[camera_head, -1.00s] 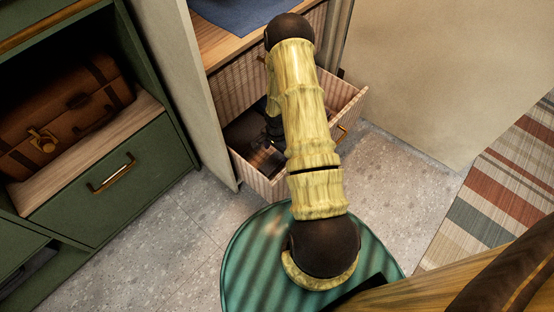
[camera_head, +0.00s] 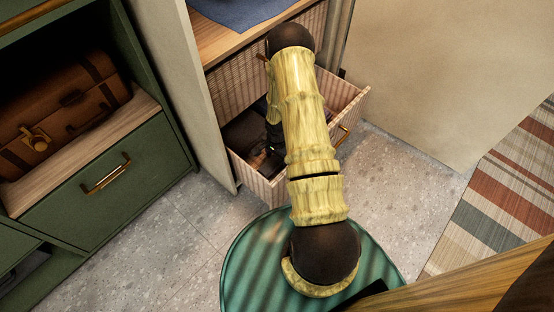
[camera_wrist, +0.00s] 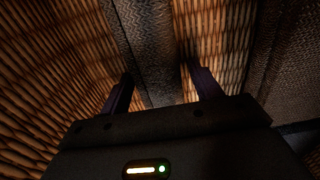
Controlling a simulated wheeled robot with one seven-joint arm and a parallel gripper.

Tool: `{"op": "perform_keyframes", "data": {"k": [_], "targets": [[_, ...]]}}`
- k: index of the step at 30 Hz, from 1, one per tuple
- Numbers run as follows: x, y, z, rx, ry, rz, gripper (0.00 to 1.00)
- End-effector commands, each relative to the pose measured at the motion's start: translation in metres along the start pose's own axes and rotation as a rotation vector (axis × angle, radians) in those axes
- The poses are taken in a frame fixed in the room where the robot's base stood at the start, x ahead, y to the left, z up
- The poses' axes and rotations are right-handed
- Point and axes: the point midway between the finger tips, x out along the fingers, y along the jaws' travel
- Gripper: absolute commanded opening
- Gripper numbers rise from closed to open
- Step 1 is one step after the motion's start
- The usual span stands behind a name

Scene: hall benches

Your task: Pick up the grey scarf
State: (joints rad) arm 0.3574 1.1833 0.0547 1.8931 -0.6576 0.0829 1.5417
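A grey woven band (camera_wrist: 150,45), which looks like the grey scarf, runs between my fingers in the wrist view, with its lower part hidden by my gripper. My gripper (camera_wrist: 163,90) is open, with one dark finger on each side of the band. I cannot tell whether the fingers touch it. In the head view my arm reaches down into the open drawer (camera_head: 262,187) and hides most of its inside. The scarf cannot be made out there.
The drawer's ribbed walls stand close around my gripper. A dark item (camera_head: 245,132) lies in the drawer's left part. A blue cloth (camera_head: 240,12) lies on the top above. A green cabinet (camera_head: 105,180) with a brown suitcase (camera_head: 60,110) stands at left. A striped rug (camera_head: 500,200) lies at right.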

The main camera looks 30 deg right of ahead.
Motion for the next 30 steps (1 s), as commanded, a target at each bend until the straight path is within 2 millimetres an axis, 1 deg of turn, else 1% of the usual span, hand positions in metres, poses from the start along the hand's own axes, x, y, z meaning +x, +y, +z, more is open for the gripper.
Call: {"op": "perform_keyframes", "data": {"k": [1,3,5,13,17,20,27,30], "targets": [[0.0,0.0,0.0,0.0,0.0,0.0,0.54],[0.0,0.0,0.0,0.0,0.0,0.0,0.4],[0.0,0.0,0.0,0.0,0.0,0.0,0.29],[-0.002,0.0,0.0,0.0,0.0,0.0,0.29],[-0.011,0.0,0.0,0.0,0.001,-0.001,0.29],[-0.024,0.0,0.0,0.001,0.001,-0.001,0.29],[-0.069,0.0,0.0,0.001,0.001,-0.001,0.29],[-0.086,0.0,0.0,0.001,0.001,-0.001,0.29]]}}
